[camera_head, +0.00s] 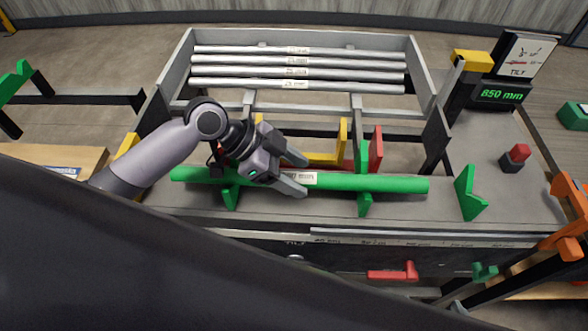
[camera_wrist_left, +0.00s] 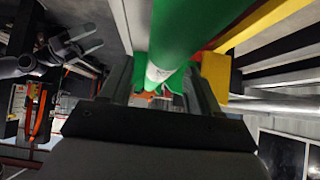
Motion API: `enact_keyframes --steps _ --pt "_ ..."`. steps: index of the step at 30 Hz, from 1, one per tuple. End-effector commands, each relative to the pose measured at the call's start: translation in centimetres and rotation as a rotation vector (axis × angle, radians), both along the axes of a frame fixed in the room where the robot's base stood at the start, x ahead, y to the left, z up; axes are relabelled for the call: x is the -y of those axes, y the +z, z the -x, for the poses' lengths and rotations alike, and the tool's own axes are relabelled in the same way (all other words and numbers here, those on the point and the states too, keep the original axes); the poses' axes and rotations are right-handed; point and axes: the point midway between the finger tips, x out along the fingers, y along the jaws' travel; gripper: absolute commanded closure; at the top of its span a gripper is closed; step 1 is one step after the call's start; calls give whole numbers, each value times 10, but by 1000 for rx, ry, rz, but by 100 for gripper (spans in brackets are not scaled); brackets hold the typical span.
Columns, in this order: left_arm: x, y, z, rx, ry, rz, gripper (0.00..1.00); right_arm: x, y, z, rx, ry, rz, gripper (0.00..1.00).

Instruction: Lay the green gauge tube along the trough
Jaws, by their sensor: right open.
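The long green gauge tube (camera_head: 385,183) with a white label lies left to right along the front of the bench, at the green V-shaped supports (camera_head: 364,204). Another green V support (camera_head: 470,193) stands beyond its right end. My left gripper (camera_head: 298,174) is over the tube left of its middle, fingers apart. In the left wrist view the tube (camera_wrist_left: 180,40) runs close in front of the open fingers (camera_wrist_left: 162,95); contact cannot be told. My right gripper (camera_wrist_left: 85,38) shows open and empty at the upper left of that view.
Several silver tubes (camera_head: 300,72) lie in a rack behind. Yellow (camera_head: 343,137) and red (camera_head: 376,148) brackets stand just behind the green tube. A display (camera_head: 502,94) reads 850 mm. A red button (camera_head: 519,153) and an orange stand (camera_head: 570,205) are at the right.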

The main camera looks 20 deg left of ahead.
Motion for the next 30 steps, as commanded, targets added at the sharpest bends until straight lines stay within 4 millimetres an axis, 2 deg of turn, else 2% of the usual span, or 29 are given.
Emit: enact_keyframes --steps 10,21,30 --pt "-4 2 1 -1 0 -3 38 0 0 0 1 0 0 2" --pt "-41 39 11 0 1 -4 38 0 -3 0 1 0 0 2" --pt "-49 50 14 0 0 0 38 0 -4 0 1 0 0 2"
